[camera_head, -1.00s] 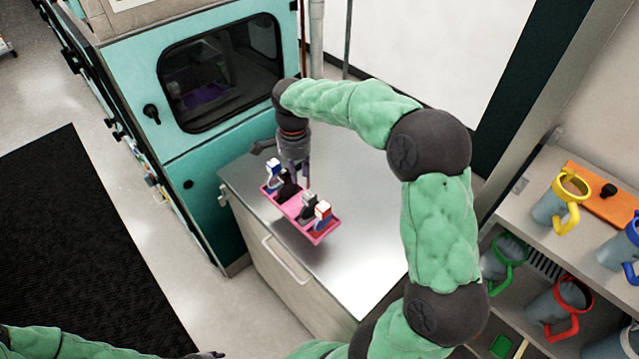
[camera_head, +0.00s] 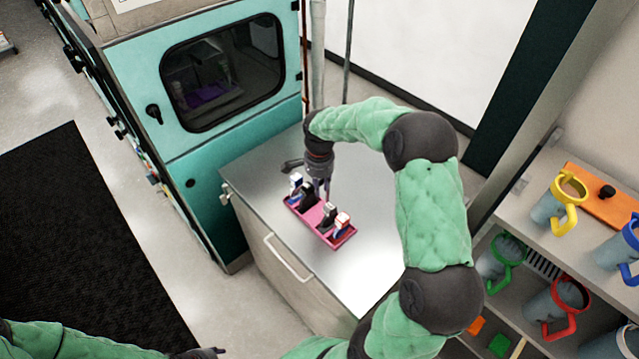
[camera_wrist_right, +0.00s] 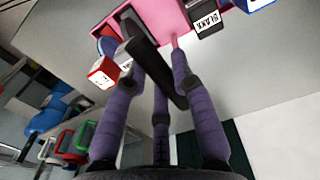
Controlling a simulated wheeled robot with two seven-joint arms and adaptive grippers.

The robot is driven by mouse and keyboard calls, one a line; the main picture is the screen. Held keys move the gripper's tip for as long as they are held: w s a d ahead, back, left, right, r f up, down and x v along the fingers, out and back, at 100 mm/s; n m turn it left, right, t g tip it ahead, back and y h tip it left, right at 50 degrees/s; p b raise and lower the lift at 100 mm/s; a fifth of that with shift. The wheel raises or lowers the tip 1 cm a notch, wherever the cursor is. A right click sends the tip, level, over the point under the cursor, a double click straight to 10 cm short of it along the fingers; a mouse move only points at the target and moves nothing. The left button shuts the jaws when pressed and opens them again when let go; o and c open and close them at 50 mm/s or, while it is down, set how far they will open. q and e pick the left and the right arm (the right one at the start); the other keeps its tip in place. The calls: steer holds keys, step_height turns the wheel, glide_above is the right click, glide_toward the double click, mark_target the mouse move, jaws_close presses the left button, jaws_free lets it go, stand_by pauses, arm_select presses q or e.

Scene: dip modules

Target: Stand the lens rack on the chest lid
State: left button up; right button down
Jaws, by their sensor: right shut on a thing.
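The lens rack is a pink tray (camera_head: 314,214) carrying several small blocks with white, blue, red and black parts. In the head view it is over the bare metal chest lid (camera_head: 375,215), near its left edge. My right gripper (camera_head: 322,195) comes down on the rack from above and is shut on it. In the right wrist view the purple fingers close around a dark upright piece (camera_wrist_right: 152,62) of the rack (camera_wrist_right: 165,20). I cannot tell whether the rack's underside touches the lid. Only a dark tip of my left gripper (camera_head: 208,352) shows at the bottom edge.
A teal cabinet with a dark window (camera_head: 222,80) stands behind and left of the chest. A shelf with several coloured-handle mugs (camera_head: 560,200) and an orange board (camera_head: 603,195) is at the right.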

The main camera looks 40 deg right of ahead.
steer(key=c, duration=1)
jaws_free()
steer(key=shift+c, duration=0.2)
steer(key=shift+r, duration=0.1)
step_height(320, 180, up, 12)
steer(key=b, duration=0.1)
